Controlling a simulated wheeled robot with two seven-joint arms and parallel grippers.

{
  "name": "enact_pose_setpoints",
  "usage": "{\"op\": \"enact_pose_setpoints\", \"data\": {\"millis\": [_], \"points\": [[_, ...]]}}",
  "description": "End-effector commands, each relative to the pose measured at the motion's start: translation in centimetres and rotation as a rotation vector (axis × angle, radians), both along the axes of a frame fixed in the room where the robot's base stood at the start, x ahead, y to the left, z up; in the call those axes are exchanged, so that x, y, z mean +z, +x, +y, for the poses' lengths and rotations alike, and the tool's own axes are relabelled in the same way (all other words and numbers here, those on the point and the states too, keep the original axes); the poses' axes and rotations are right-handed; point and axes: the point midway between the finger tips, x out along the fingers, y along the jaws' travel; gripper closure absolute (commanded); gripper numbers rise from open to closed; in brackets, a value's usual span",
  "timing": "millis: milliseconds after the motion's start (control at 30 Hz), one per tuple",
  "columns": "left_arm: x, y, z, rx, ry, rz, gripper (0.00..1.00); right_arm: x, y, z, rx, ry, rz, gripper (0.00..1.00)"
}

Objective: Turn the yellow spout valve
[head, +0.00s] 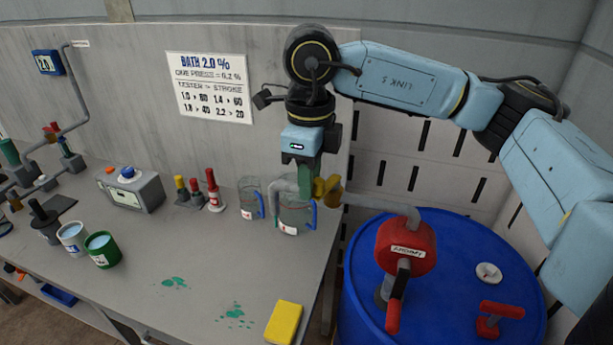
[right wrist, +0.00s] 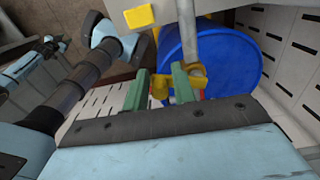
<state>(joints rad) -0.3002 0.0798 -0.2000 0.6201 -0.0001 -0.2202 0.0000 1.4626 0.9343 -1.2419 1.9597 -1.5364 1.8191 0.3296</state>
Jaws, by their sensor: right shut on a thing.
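The yellow spout valve (head: 328,188) sits on the grey spout pipe (head: 372,202) that runs from the red pump to above the glass jugs. My right gripper (head: 316,184) reaches down from above, with its green fingers at the valve. In the right wrist view the yellow valve (right wrist: 160,88) shows between the green fingers of the gripper (right wrist: 161,82), which is shut on it. Part of the valve is hidden by the fingers.
A blue drum (head: 450,290) carries the red pump (head: 405,246). A yellow sponge (head: 284,323) lies at the front edge. Green spills (head: 234,315) mark the mostly clear bench front.

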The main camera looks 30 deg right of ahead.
Motion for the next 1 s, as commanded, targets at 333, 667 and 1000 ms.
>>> {"op": "enact_pose_setpoints", "data": {"millis": [333, 667, 1000], "points": [[0.0, 0.0, 0.0, 0.000, 0.000, 0.000, 0.64, 0.2, 0.1, -0.4, -0.008, -0.008, -0.006, 0.80], [-0.7, 0.0, 0.0, 0.000, 0.000, 0.000, 0.64, 0.1, -1.1, -1.1, -0.009, -0.008, -0.006, 0.80], [-0.6, 0.0, 0.0, 0.000, 0.000, 0.000, 0.64, 0.1, -1.2, -1.1, -0.008, -0.008, -0.001, 0.32]]}}
